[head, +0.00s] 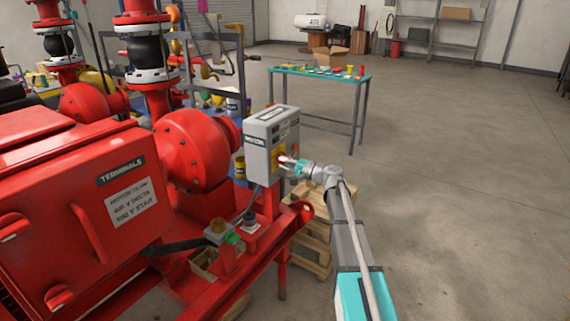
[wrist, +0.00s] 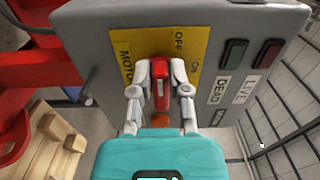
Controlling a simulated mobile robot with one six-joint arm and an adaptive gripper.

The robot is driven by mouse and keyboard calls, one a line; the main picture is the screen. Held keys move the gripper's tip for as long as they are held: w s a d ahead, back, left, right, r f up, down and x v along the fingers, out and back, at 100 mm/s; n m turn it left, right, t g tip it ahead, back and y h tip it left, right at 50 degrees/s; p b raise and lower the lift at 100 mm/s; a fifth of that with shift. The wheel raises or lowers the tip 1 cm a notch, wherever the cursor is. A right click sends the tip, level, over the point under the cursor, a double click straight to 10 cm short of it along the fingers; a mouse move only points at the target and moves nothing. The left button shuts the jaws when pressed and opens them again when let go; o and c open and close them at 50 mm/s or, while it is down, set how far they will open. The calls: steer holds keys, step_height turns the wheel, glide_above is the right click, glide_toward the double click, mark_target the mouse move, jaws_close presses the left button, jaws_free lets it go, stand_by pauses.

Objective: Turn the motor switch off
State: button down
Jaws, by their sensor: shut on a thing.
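The motor switch has a red handle (wrist: 160,85) on a yellow plate (wrist: 140,50) marked MOTOR, OFF and ON. The plate is on the face of a grey control box (head: 258,146), which also fills the upper wrist view (wrist: 228,22). My gripper (wrist: 160,92) has a finger on each side of the red handle and is shut on it. In the head view my gripper (head: 287,162) reaches the box from the right. In the wrist view the handle stands upright in the picture; I cannot tell which mark it points to.
A dark green lamp (wrist: 234,52) marked DEAD and a dark red lamp (wrist: 269,53) marked LIVE sit beside the plate. A red terminal box (head: 60,210) and red pump casing (head: 195,150) crowd the left. A green-topped table (head: 345,78) stands behind. The floor at right is clear.

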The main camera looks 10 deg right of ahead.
steer(key=c, duration=0.6)
jaws_free()
steer(key=shift+s, duration=0.1)
steer(key=v, duration=1.1)
steer(key=shift+s+d, duration=0.2)
steer(key=shift+d, duration=0.1)
